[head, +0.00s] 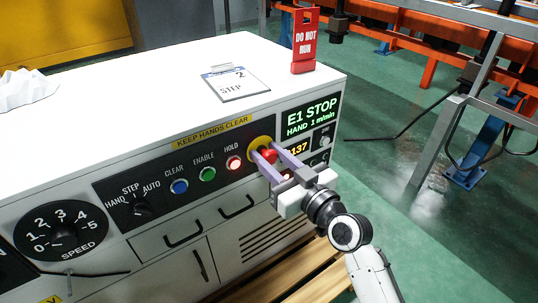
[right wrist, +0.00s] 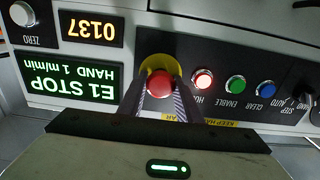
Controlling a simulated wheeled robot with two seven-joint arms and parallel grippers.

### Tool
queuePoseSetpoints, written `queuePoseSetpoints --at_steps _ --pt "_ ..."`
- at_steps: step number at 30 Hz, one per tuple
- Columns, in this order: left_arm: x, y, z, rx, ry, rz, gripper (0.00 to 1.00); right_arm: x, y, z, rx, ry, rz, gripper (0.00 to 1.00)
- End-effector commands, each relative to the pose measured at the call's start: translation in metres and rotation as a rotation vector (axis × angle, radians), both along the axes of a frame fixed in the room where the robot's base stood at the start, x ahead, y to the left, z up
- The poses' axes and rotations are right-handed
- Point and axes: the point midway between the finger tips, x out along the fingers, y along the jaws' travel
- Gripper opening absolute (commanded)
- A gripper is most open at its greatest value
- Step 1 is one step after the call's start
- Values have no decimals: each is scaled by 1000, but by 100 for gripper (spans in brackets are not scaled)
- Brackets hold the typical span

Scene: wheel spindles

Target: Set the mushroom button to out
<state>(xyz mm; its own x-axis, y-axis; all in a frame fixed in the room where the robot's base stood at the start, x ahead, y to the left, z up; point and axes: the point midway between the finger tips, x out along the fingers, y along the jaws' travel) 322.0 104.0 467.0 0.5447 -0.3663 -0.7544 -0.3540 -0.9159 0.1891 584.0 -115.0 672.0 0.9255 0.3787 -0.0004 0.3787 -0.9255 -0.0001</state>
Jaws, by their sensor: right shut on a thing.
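The red mushroom button (head: 268,156) sits on a yellow round collar (head: 259,142) at the right part of the black control panel. In the right wrist view the button (right wrist: 160,84) shows between the two fingers, with the yellow collar (right wrist: 150,62) behind it. My right gripper (head: 267,153) reaches the panel from the lower right and is shut on the button, one finger on each side. The fingers partly cover the button and collar in the head view. The display (head: 310,115) reads "E1 STOP, HAND 1 m/min". My left gripper is in neither view.
Left of the button are a lit red HOLD button (head: 234,163), a green ENABLE button (head: 208,174), a blue CLEAR button (head: 180,186) and a mode knob (head: 141,209).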

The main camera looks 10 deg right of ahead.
Motion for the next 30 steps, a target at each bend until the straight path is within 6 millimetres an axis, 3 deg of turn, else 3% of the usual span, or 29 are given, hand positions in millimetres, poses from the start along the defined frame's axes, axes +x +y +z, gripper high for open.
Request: queuePoseSetpoints --at_steps 3,13,14,17,26,30 --pt "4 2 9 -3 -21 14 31 -7 -3 1 -7 1 0 0" --pt "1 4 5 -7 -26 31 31 -11 -4 0 0 1 1 0" --pt "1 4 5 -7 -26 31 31 -11 -4 -1 0 1 1 34" --pt "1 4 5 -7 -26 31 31 -11 -4 -1 0 1 1 49" --pt "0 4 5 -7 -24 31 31 -12 -5 0 -1 1 1 49" --pt "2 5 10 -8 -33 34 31 -25 -11 0 -4 2 1 49"
